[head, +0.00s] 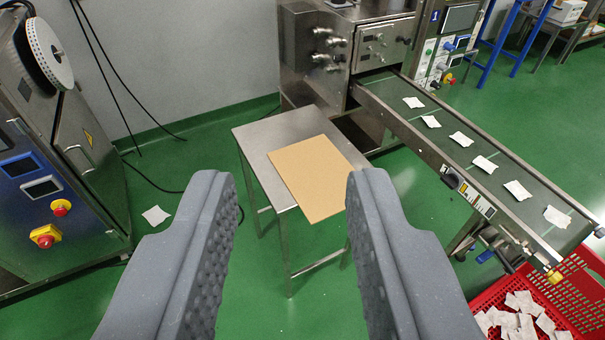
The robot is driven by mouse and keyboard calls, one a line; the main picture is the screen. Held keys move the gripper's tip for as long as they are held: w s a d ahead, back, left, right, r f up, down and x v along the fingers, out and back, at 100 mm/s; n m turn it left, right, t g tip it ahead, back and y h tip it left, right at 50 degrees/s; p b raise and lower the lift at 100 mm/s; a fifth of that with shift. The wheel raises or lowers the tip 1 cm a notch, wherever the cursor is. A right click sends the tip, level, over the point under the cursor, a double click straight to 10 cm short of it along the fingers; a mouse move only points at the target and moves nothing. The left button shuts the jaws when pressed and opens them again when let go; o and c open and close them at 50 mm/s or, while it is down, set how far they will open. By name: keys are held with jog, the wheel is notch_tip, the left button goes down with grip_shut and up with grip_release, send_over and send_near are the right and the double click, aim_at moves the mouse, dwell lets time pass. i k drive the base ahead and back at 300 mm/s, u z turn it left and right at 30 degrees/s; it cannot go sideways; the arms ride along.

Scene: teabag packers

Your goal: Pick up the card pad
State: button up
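The card pad (312,176) is a flat tan rectangular sheet. It lies on a small steel table (262,139), and its near right part reaches past the table top's edge. My gripper (292,190) is open, with a grey, studded finger on the left and another on the right. It is empty. In the picture the pad shows between and beyond the fingertips, and the right fingertip overlaps the view of the pad's right side. The fingers look well short of the pad, and no contact shows.
A steel machine with a conveyor (480,165) carrying several teabags stands to the right. A red crate (490,300) of teabags is at lower right. A control cabinet (60,150) stands left, with a teabag (156,215) on the floor nearby. Green floor (270,305) is clear in front.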

aim_at(315, 172)
jog(key=u, duration=2.25)
jog(key=k, duration=1)
jog(key=z, duration=1.9)
jog(key=i, duration=1)
jog(key=z, duration=0.05)
